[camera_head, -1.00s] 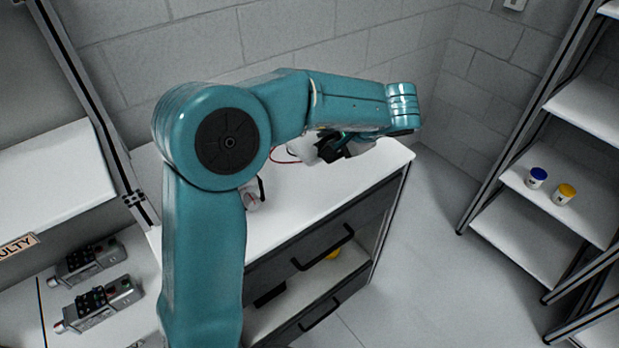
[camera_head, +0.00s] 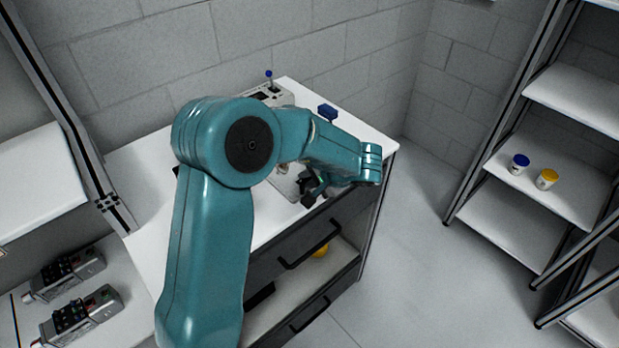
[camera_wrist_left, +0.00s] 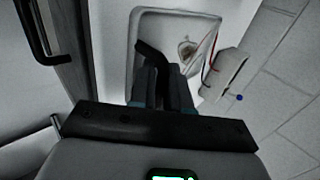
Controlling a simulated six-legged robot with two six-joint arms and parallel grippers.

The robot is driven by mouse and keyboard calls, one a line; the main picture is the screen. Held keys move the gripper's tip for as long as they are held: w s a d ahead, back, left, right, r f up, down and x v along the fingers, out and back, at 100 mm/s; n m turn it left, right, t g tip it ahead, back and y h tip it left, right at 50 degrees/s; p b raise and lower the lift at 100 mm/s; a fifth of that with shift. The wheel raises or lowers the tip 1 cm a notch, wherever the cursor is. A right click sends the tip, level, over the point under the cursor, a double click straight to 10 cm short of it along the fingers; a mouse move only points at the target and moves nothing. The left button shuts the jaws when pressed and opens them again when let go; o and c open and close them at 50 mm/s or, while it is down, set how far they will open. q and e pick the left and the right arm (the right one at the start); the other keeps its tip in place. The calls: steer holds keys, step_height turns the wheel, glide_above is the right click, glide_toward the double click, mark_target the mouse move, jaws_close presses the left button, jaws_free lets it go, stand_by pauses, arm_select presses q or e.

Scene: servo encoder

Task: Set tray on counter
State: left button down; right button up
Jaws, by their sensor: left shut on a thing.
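The pale tray (camera_wrist_left: 178,12) has a raised rim and lies at the counter's front side. A small round part (camera_wrist_left: 187,48) and a red wire show in it in the wrist view. My left gripper (camera_head: 311,192) reaches over the counter (camera_head: 150,185) from the left. In the wrist view its fingers (camera_wrist_left: 160,80) are shut at the tray's near side, with a black bar at their tips. The exact grip is partly hidden. In the head view my arm covers most of the tray (camera_head: 285,183). My right gripper is not in view.
A pale device (camera_head: 272,95) with a blue-topped lever and a blue block (camera_head: 327,112) stand at the counter's back. Drawers with black handles (camera_head: 312,245) are below. Shelves at right hold a blue-lidded jar (camera_head: 519,164) and a yellow-lidded jar (camera_head: 546,179).

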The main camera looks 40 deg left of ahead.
arm_select(q)
steer(key=c, duration=1.1)
jaws_free()
steer(key=w+p+v, duration=0.1)
steer(key=p+v, duration=0.1)
steer(key=v, duration=1)
steer(key=w+f+t, duration=0.4)
steer(key=f+t, duration=0.1)
steer(key=f, duration=0.5)
steer(key=s+d+f+t+h, duration=0.1)
steer(key=d+f+h, duration=0.15)
steer(key=f, duration=0.35)
steer(key=d+f+t+h, duration=0.1)
steer(key=d+f+h, duration=0.1)
steer(key=d+f, duration=0.25)
steer(key=s+d+f+n+g+h, duration=0.1)
steer(key=s+d+f+g+h, duration=0.2)
steer(key=s, duration=0.8)
steer(key=s+d+f+n+g+h, duration=0.1)
steer(key=s+d+f+g+h, duration=0.3)
steer(key=s+d+f, duration=0.4)
steer(key=s+d+h, duration=0.1)
steer(key=s, duration=0.2)
steer(key=shift+d+f+n, duration=0.3)
steer(key=shift+d+n, duration=0.05)
steer(key=shift+n, duration=0.05)
